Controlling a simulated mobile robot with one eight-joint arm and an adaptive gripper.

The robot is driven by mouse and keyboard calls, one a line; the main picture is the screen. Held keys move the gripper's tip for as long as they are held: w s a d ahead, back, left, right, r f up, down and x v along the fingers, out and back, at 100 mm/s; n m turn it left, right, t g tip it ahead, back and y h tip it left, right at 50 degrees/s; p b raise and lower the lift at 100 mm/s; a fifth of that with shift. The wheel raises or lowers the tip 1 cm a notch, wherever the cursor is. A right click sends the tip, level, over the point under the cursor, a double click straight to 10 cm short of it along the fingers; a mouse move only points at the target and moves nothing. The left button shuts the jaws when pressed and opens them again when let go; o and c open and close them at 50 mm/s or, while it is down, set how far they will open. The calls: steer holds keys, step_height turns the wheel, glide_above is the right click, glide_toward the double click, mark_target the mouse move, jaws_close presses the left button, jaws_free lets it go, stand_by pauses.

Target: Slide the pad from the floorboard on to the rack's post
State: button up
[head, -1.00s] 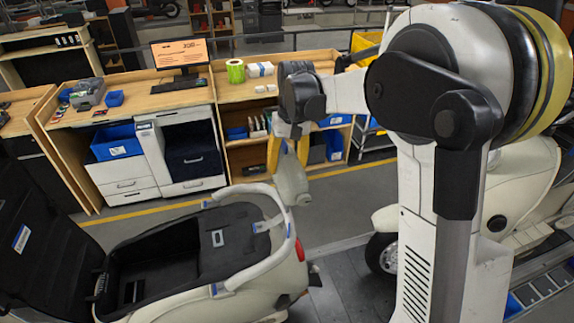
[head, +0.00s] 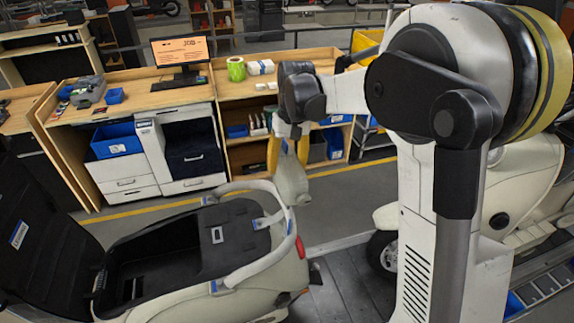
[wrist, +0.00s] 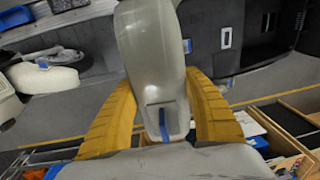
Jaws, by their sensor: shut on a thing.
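My gripper (head: 278,158) is shut on the pad (head: 291,182), a pale beige rounded piece that hangs below the wrist. In the wrist view the pad (wrist: 150,55) sits between the two yellow fingers of my gripper (wrist: 162,100); its near end shows a socket with a blue strip. In the head view the pad is just beyond the scooter's pale tubular rack (head: 289,220), overlapping its upper right part. I cannot tell the gap between them. The rack's post is not clearly made out. The floorboard is not clearly seen.
The scooter's open black under-seat bin (head: 150,265) and raised seat (head: 40,240) lie at the left. A second scooter (head: 535,190) stands right, behind my arm. Wooden workbenches (head: 135,95) stand behind. Grey floor (head: 345,205) is clear between benches and scooters.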

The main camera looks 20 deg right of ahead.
steer(key=shift+a+f+b, duration=0.1)
steer(key=shift+f+b, duration=0.8)
steer(key=shift+f, duration=0.2)
steer(key=o, duration=1.5)
steer(key=r, duration=0.7)
steer(key=d+r, duration=0.1)
steer(key=r, duration=0.3)
steer(key=shift+r, duration=0.25)
steer(key=s+f+t+b, duration=0.2)
steer(key=s+f+b, duration=0.6)
steer(key=f+b, duration=0.3)
steer(key=s+f+t+b, duration=0.2)
steer(key=s+f+b, duration=0.6)
steer(key=f+b, duration=0.3)
steer(key=s+f+t+h+b, duration=0.1)
steer(key=s+f+t+b, duration=0.2)
steer(key=s+f+b, duration=0.5)
step_height(320, 180, down, 8)
steer(key=shift+a+r+b, duration=0.1)
steer(key=shift+b, duration=1.3)
